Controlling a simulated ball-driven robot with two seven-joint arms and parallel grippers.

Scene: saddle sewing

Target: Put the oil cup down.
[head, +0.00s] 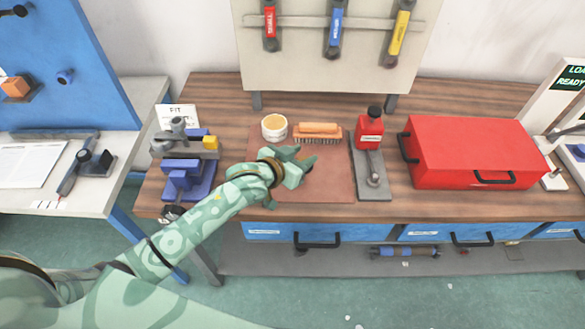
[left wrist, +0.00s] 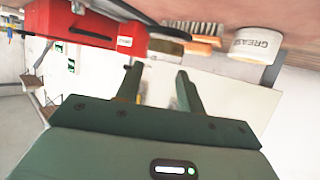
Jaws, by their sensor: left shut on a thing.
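My left gripper (head: 288,171) is over the front left part of the brown mat (head: 330,185), in front of the grease tin (head: 274,127). It is shut on the oil cup, which the hand hides in the head view. In the left wrist view the two fingers (left wrist: 160,68) stand a gap apart. A dull olive-brown shape (left wrist: 166,47) shows just past the fingertips; I cannot tell whether it is the cup or something behind. My right gripper is in neither view.
A wooden brush (head: 318,131) lies at the mat's back edge. A blue vise (head: 187,180) is left, a red toolbox (head: 468,150) right. The mat's front right is clear.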

